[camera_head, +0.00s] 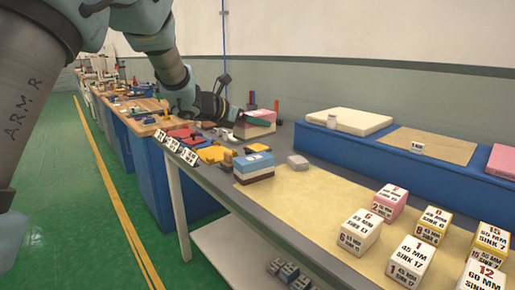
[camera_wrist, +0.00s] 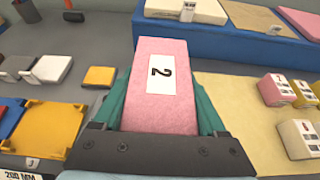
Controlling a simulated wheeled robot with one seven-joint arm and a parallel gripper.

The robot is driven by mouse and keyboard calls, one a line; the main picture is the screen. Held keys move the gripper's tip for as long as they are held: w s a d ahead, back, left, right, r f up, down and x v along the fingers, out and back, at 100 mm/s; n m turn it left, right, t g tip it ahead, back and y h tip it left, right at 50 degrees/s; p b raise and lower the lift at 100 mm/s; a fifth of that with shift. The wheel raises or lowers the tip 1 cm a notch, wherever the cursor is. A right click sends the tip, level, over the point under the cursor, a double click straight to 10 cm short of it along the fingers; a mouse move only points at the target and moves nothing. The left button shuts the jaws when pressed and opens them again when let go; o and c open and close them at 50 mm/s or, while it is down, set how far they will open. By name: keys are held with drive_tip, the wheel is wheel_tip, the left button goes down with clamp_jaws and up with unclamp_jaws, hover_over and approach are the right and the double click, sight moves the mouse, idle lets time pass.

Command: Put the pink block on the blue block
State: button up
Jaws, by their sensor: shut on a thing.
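A pink block (camera_wrist: 160,58) with a white label marked 2 fills the middle of the wrist view. My gripper (camera_wrist: 162,100) is shut on it, with a teal finger along each side. In the head view the pink block (camera_head: 262,115) shows beyond the table's near items, at the end of my arm; its underside clearance is hard to tell. I cannot make out the blue block in the wrist view.
Several small labelled cubes (camera_head: 413,259) stand on the tan mat (camera_head: 315,200) at the right. A small grey block (camera_head: 298,162) lies beside the blue block. A raised blue ledge (camera_head: 345,148) runs along the back with a cream slab (camera_head: 350,121). Yellow and red trays (camera_head: 212,153) lie at left.

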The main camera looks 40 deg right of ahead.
sight(239, 139)
drive_tip(key=shift+f+p, duration=0.45)
drive_tip(key=shift+f, duration=3.05)
drive_tip(key=shift+f, duration=0.15)
drive_tip(key=o, duration=1.3)
drive_tip(key=shift+c, duration=0.2)
drive_tip(key=shift+r, duration=0.2)
drive_tip(key=shift+w+a, duration=0.1)
drive_tip(key=shift+a, duration=0.2)
drive_tip(key=b+v, duration=0.2)
drive_tip(key=v, duration=0.9)
drive_tip(key=shift+a+r+b, duration=0.1)
drive_tip(key=shift+a+b, duration=0.1)
drive_tip(key=shift+b, duration=0.2)
